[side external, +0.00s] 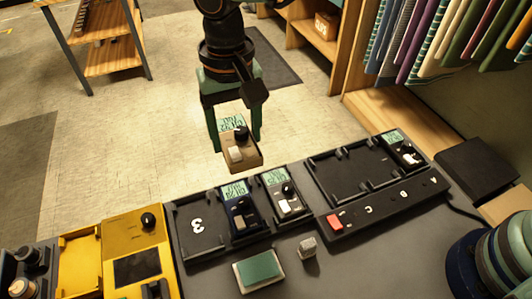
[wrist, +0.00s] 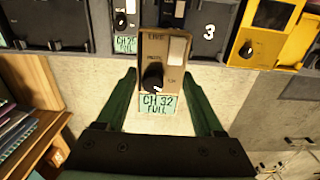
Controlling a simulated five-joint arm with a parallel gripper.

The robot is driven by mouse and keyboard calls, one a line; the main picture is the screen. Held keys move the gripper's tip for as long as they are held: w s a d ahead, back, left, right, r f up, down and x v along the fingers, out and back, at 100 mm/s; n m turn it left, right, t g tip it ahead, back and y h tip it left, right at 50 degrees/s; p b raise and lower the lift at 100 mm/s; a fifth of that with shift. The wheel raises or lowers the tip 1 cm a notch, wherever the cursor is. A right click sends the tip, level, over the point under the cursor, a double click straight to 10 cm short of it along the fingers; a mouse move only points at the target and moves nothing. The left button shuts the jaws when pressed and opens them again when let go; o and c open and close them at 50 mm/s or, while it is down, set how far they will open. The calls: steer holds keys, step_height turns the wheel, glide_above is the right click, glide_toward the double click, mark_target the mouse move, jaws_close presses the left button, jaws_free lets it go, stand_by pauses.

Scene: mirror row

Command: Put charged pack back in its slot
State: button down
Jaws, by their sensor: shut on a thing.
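My gripper (side external: 236,142) is shut on a tan pack (side external: 243,158) and holds it above the floor, on the far side of the bench edge. In the wrist view the pack (wrist: 154,48) has a black knob, a pale switch and a green display reading "CH 32 FULL". Green fingers flank it. An empty dark slot marked 3 (side external: 190,242) lies between the yellow unit and a navy pack (side external: 236,226). The slot also shows in the wrist view (wrist: 205,48). A grey pack (side external: 287,203) sits right of the navy one.
A black charger tray (side external: 375,215) with a red switch (side external: 335,222) has empty room and one pack (side external: 402,150) at its far right end. A yellow unit (side external: 143,232) borders slot 3. A green-topped block (side external: 258,269) and a small grey block (side external: 308,247) lie in front.

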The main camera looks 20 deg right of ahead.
glide_above(198, 226)
step_height(198, 226, down, 7)
steer(key=shift+f, duration=2.45)
steer(key=shift+f, duration=1.15)
jaws_free()
step_height(198, 226, up, 12)
steer(key=shift+r, duration=0.1)
